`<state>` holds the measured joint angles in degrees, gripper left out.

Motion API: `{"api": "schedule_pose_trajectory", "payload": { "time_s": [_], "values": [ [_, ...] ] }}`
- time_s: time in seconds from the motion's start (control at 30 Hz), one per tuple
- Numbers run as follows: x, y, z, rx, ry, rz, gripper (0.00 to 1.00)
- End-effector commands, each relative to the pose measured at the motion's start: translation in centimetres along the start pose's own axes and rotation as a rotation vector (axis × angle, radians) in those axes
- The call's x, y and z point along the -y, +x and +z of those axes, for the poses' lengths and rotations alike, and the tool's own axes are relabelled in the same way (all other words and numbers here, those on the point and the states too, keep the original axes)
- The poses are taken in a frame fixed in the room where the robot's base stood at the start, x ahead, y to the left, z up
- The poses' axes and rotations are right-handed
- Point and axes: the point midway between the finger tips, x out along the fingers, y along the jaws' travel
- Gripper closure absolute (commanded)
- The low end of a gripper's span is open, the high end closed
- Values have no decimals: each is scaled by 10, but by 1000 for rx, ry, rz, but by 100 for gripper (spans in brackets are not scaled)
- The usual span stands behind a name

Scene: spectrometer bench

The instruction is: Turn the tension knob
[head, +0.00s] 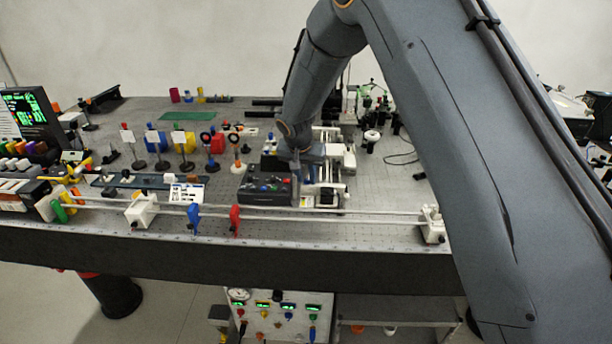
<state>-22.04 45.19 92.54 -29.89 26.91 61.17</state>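My gripper (303,158) is low over the middle of the bench, at the end of my grey arm. It is beside a white mechanism with rails (328,178) and just behind a dark control box (265,188) with small coloured knobs. The fingers are small and partly hidden by my wrist, so I cannot tell whether they are open or touching anything. I cannot make out which part is the tension knob; it may be hidden by my wrist or too small to see.
A long rail with a blue clip (193,217) and a red clip (235,219) runs along the front edge. Posts with coloured mounts (186,142) stand to the left. A screen (33,117) is at far left. Optics and a cable (401,158) lie to the right.

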Motion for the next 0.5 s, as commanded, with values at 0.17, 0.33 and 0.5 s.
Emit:
{"api": "schedule_pose_trajectory", "payload": {
  "time_s": [0.17,0.33,0.5],
  "values": [
    [0,0,0,0,0,0,90],
    [0,0,0,0,-1,0,100],
    [-1,0,0,1,-15,-6,100]
  ]
}}
